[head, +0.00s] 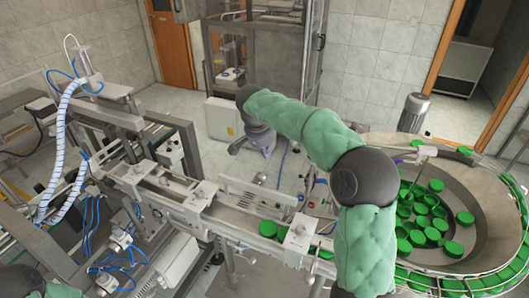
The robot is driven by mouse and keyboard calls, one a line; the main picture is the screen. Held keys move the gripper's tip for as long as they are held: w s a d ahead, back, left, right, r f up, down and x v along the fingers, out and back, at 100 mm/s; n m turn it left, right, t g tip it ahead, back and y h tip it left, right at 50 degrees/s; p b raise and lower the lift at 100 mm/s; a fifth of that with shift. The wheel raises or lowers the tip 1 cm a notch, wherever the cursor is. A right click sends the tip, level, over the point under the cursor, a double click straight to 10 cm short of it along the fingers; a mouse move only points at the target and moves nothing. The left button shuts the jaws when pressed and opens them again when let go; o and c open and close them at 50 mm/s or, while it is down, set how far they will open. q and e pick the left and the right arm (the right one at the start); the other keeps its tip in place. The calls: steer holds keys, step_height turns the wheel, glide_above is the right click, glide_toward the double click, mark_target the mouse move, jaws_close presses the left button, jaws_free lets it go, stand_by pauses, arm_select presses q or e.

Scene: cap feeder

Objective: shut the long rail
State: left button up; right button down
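A long pale metal rail (257,191) runs along the far side of the narrow conveyor track (235,219), left of the cap bowl. I cannot tell from this view whether it is open or shut. My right arm, in a green cover, reaches over the track and hides part of its right end. My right gripper (252,148) is beyond the rail, above the floor and apart from it. Its fingers look spread and empty, though small. My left arm shows only as a green piece in the bottom left corner; its gripper is out of view.
Green caps (268,228) sit on the track. Frames, blue hoses and brackets crowd the left. Open floor (190,100) lies behind the track.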

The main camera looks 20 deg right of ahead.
mark_target(259, 188)
step_height(259, 188, down, 7)
steer(key=p, duration=0.3)
steer(key=shift+s+a, duration=0.2)
steer(key=shift+a, duration=0.1)
stand_by(0.4)
